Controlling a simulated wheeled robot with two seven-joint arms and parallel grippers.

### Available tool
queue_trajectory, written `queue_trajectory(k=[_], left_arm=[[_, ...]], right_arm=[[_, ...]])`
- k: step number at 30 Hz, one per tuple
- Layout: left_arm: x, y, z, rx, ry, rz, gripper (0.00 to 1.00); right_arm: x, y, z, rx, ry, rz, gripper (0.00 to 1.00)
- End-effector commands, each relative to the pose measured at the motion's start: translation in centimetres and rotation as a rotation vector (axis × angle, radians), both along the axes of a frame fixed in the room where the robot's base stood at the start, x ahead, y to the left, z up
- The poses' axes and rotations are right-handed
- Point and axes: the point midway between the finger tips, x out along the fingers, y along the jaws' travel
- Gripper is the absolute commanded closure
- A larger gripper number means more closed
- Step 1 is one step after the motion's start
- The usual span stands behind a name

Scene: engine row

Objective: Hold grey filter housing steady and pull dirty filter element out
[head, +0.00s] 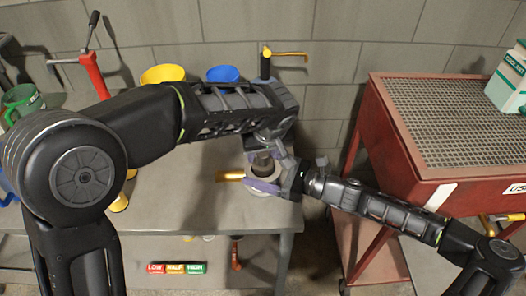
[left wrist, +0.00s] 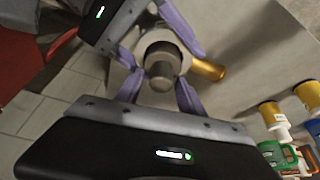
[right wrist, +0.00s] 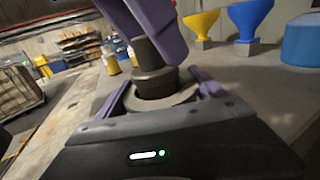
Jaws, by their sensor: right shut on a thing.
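The grey filter housing (left wrist: 178,47) stands on the grey bench, a round ring-like body open at the top. The dirty filter element (left wrist: 160,72), a dark brown-grey stepped cylinder with a narrower top, sits in its opening; it also shows upright in the right wrist view (right wrist: 146,54). My right gripper (right wrist: 163,95) is shut on the housing, with a purple finger on each side. My left gripper (left wrist: 158,88) is above the element, open, its purple fingers on either side with gaps visible. In the head view, the arms partly hide the housing (head: 265,188).
Yellow (head: 162,74) and blue (head: 222,73) funnels stand at the back. A red cart (head: 440,135) with a mesh top and coolant bottle (head: 509,80) is right. The bench front (head: 200,222) is clear.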

Motion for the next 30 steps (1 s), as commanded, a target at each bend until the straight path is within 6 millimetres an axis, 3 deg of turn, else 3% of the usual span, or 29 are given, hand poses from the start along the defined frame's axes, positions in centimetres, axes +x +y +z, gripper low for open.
queue_trajectory(k=[16, 21, 22, 30], left_arm=[[0.00, -0.01, 0.04, 0.000, 0.000, 0.000, 1.00], [0.00, -0.01, 0.04, 0.000, 0.000, 0.000, 1.00], [0.00, -0.01, 0.04, 0.000, 0.000, 0.000, 0.73], [0.00, -0.01, 0.04, 0.000, 0.000, 0.000, 0.95]], right_arm=[[-0.01, 0.01, 0.04, 0.001, 0.000, 0.000, 0.94], [-0.01, 0.01, 0.04, 0.001, 0.000, 0.000, 0.94], [-0.01, 0.01, 0.04, 0.001, 0.000, 0.000, 0.94], [0.00, 0.00, 0.04, 0.001, 0.000, 0.000, 0.94]])
